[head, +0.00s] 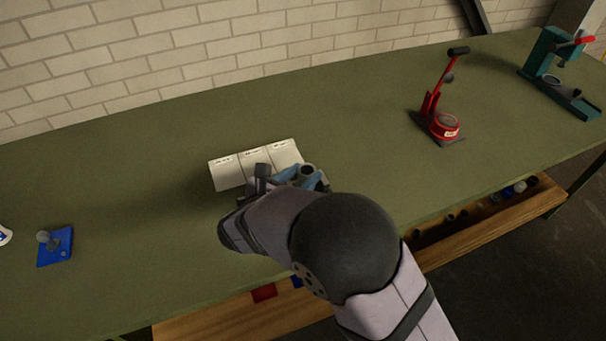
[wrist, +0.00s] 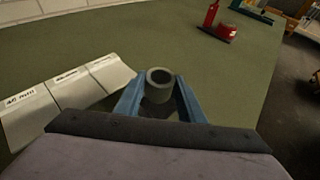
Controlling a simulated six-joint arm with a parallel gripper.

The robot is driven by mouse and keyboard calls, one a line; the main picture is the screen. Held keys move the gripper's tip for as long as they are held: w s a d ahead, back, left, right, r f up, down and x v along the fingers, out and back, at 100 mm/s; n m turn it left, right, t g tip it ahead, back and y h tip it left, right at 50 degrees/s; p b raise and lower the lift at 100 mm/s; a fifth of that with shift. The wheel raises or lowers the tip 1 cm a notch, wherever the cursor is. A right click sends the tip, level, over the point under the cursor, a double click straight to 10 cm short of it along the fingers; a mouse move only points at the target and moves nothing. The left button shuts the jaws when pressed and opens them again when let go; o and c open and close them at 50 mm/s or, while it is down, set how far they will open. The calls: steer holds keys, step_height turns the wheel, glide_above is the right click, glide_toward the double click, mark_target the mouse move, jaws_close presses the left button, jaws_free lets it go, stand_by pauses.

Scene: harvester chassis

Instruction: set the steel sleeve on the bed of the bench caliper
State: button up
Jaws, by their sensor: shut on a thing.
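The steel sleeve (wrist: 159,77), a short grey hollow cylinder, stands upright between the two blue fingers of my gripper (wrist: 158,94) in the wrist view. The gripper is shut on it. In the head view the sleeve (head: 307,171) shows its open top beside the fingers, near the white three-part tray; its lower end is hidden, so I cannot tell its height above the bench. A blue block with a grey round-topped post (head: 47,241) stands at the far left, with a white round piece (head: 4,235) cut by the frame edge. I cannot tell whether these are the bench caliper.
The white three-part tray (head: 228,175) has labels; one reads 40 mm in the wrist view. A red lever tool (head: 440,126) and a green press (head: 546,68) stand right on the green bench (head: 150,160). A wooden shelf (head: 470,236) runs below its front edge. The left-middle bench is clear.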

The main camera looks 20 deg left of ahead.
steer(key=shift+f, duration=0.15)
steer(key=shift+f+b, duration=0.35)
steer(key=shift+b, duration=0.1)
steer(key=shift+f+b, duration=0.95)
steer(key=shift+f, duration=0.15)
stand_by(1.1)
steer(key=o, duration=1.3)
steer(key=shift+o, duration=0.2)
steer(key=shift+s, duration=0.15)
